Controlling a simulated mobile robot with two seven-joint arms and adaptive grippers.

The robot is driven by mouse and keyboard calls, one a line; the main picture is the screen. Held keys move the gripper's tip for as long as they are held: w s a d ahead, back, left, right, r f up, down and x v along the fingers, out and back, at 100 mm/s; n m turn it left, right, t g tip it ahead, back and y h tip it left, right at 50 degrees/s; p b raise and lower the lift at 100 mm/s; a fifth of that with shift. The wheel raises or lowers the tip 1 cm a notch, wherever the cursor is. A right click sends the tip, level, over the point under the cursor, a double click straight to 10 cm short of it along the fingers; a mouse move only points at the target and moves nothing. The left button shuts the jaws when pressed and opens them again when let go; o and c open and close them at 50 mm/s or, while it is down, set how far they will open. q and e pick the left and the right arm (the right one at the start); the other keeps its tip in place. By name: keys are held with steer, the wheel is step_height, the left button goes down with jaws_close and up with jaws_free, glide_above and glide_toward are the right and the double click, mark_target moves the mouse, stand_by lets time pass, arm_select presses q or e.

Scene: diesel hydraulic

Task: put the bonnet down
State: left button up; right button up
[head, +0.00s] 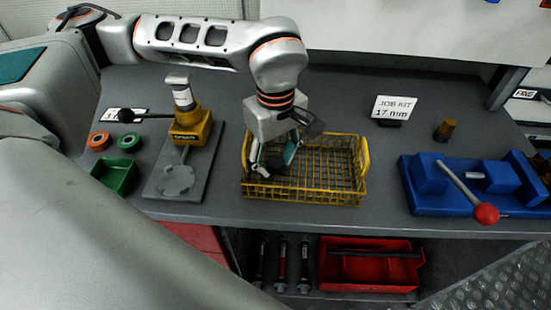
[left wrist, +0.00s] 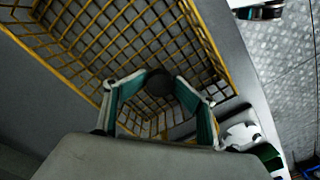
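My left gripper (head: 279,158) reaches down into the left part of the yellow wire basket (head: 363,170). In the left wrist view its teal-padded fingers (left wrist: 160,80) stand apart, with the tips on either side of a dark round piece (left wrist: 158,82). It looks held between the tips and is most likely the bonnet. The basket mesh (left wrist: 90,30) lies beyond it. Whether the piece touches the basket floor cannot be told. In the head view the piece is a dark shape, partly hidden by the fingers. My right gripper is not in view.
Left of the basket stand a yellow-based fixture (head: 190,127) on a grey plate, a green tray (head: 115,176) and two rings. A sign (head: 394,107), a brass part (head: 445,130) and a blue vise (head: 428,183) with a red-knobbed lever are right. Bench between basket and vise is clear.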

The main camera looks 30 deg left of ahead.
mark_target(275, 163)
arm_select(q)
steer(key=shift+s, duration=0.1)
steer(key=shift+r, duration=0.3)
step_height(275, 163, up, 13)
steer(key=p, duration=0.1)
stand_by(0.3)
steer(key=shift+f, duration=0.1)
stand_by(0.4)
